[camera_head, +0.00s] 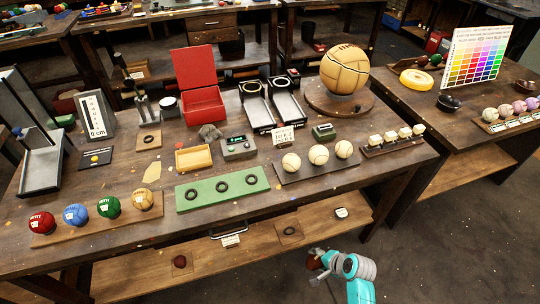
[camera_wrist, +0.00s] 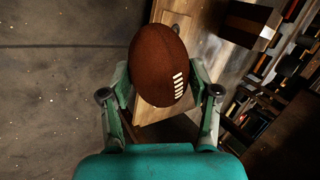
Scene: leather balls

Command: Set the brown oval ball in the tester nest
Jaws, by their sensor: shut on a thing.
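The brown oval ball (camera_wrist: 158,62), with white laces, fills the space between the fingers of my gripper (camera_wrist: 160,88) in the wrist view. My gripper is shut on its sides. In the head view my gripper (camera_head: 319,265) is low in front of the table, beside the lower shelf, and the ball (camera_head: 313,263) is small and partly hidden there. No nest is labelled clearly. A grey device with a green display (camera_head: 238,152) and a small dark ring on a wooden square (camera_head: 289,231) on the lower shelf are in view; I cannot tell which is the tester nest.
The table (camera_head: 330,190) carries a green tray with rings (camera_head: 222,190), cream balls (camera_head: 318,155), coloured balls (camera_head: 108,207), a red box (camera_head: 203,103) and a large ball (camera_head: 345,70). The lower shelf (camera_head: 130,270) holds a small dark ball (camera_head: 180,261). Floor at right is clear.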

